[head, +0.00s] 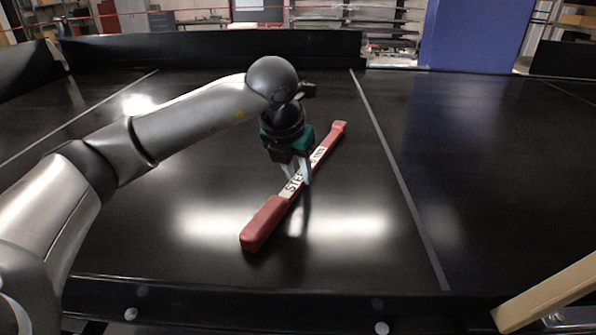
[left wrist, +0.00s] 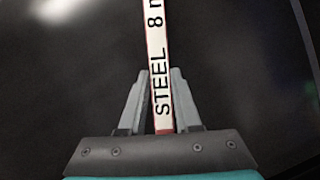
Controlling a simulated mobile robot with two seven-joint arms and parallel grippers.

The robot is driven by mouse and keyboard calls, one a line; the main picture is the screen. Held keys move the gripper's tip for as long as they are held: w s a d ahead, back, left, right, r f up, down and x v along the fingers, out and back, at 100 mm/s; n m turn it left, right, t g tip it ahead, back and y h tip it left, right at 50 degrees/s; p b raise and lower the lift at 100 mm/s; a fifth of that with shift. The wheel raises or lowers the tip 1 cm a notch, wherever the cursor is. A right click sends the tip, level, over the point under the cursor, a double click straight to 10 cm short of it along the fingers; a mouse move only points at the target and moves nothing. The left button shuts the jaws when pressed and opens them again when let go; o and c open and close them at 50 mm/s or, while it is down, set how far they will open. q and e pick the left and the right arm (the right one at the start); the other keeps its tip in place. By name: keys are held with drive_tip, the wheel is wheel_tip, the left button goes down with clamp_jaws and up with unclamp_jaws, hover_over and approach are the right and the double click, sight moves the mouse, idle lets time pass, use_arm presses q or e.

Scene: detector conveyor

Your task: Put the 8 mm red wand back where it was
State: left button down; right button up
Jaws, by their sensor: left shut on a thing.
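The red wand (head: 262,223) lies at a slant on the black belt in the head view, its thick end toward the front and its thin end toward the back right. A white label on it reads "STEEL 8" in the left wrist view (left wrist: 156,62); the rest of the label is cut off. My left gripper (head: 298,180) points down over the wand's middle, with its fingers on both sides of the label. In the left wrist view the left gripper (left wrist: 158,98) is shut on the wand. I cannot tell whether the wand touches the belt. My right gripper is not in view.
The black conveyor belt (head: 160,225) is bare around the wand. Grey lines (head: 400,180) cross it on both sides. A dark wall (head: 215,50) stands at the back, a blue panel (head: 475,35) behind it. A pale wooden bar (head: 550,293) is at the front right.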

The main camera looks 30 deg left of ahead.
use_arm(q)
drive_tip(key=c, duration=0.6)
unclamp_jaws()
drive_tip(key=shift+f, duration=0.1)
drive_tip(key=v, duration=1.2)
